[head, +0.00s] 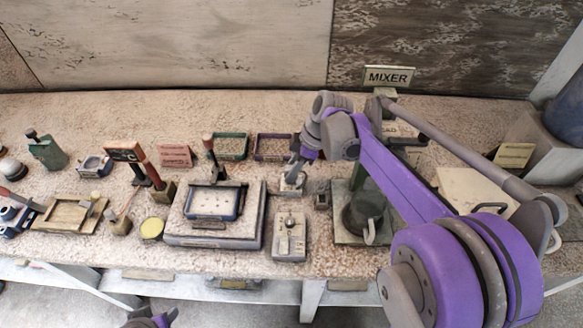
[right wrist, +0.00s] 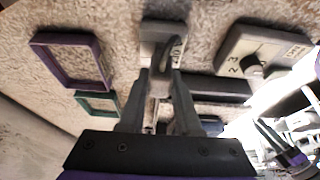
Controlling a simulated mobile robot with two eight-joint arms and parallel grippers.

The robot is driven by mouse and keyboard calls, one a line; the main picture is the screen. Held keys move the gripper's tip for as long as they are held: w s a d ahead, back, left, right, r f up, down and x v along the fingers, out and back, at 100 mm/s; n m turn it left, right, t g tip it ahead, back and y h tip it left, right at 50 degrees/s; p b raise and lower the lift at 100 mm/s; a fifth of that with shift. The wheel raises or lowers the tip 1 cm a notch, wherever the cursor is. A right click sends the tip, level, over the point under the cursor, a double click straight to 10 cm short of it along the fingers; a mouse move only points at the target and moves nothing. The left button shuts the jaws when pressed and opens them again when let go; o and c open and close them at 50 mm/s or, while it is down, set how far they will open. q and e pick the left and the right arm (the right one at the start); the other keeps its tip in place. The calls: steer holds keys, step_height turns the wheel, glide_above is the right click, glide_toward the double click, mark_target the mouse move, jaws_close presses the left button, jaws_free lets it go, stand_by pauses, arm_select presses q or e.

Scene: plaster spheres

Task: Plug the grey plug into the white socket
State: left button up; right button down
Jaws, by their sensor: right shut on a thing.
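My right gripper (head: 294,168) reaches in from the right and points down over a small whitish block (head: 292,184), which looks like the white socket. In the right wrist view my right gripper (right wrist: 160,92) is shut on the grey plug (right wrist: 160,84), held between the two fingertips. A dark grey cable (right wrist: 181,48) curves up from the plug. The pale block (right wrist: 158,30) shows just beyond the fingertips. Whether the plug touches the block or is apart from it I cannot tell. The socket's holes are hidden. My left gripper is not clearly visible.
A grey switch box (head: 290,238) stands in front of the block. A raised tray unit (head: 213,232) is to its left. Green (head: 229,146) and purple (head: 272,148) trays lie behind.

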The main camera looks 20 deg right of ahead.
steer(key=shift+f+b, duration=0.65)
steer(key=shift+f, duration=0.55)
steer(key=c, duration=0.5)
jaws_free()
steer(key=shift+r, duration=0.15)
steer(key=shift+r+p, duration=1.55)
steer(key=shift+r, duration=0.4)
